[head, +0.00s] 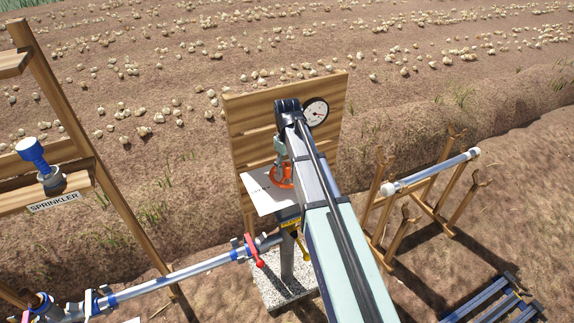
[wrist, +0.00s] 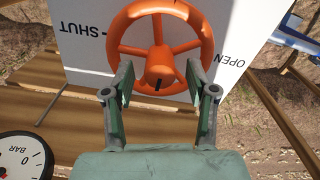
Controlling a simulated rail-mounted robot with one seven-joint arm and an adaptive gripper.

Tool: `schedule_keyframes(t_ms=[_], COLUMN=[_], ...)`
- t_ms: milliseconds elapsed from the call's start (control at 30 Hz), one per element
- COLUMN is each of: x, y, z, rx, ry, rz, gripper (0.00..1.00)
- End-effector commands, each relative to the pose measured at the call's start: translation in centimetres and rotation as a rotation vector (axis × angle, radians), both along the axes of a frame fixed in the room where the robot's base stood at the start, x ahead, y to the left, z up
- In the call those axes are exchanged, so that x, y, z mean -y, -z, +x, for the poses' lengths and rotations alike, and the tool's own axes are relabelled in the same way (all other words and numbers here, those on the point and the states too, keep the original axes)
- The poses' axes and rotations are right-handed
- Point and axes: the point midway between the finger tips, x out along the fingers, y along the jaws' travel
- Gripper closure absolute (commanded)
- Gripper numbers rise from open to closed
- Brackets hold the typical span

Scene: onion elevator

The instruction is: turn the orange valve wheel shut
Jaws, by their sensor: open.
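The orange valve wheel (wrist: 160,42) shows large at the top middle of the wrist view, in front of a white plate (wrist: 90,55) lettered SHUT and OPEN. A black mark shows on the wheel's hub. In the head view the wheel (head: 283,175) is partly covered by my arm. My gripper (wrist: 160,78) is open, its two green fingers apart on either side of the hub, near the wheel's lower rim. I cannot tell whether the fingers touch the wheel. In the head view the fingers are mostly hidden by my arm.
A pressure gauge (head: 315,111) is on the wooden board (head: 246,118) beside my arm; it also shows in the wrist view (wrist: 22,158). A pipe with a red-handled valve (head: 254,251) runs below left. A wooden rack holding a pipe (head: 432,172) stands right. A sprinkler shelf stands left.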

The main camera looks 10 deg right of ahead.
Motion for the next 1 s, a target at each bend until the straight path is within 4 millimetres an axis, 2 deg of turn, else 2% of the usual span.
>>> schedule_keyframes(t_ms=[433,600,1000], x=[0.0,0.0,0.0], y=[0.76,0.76,0.77], z=[-0.01,-0.02,-0.04], rx=[0.0,0.0,-0.001], ry=[0.0,0.0,0.033], rz=[0.0,0.0,0.0], gripper=[0.43,1.0,1.0])
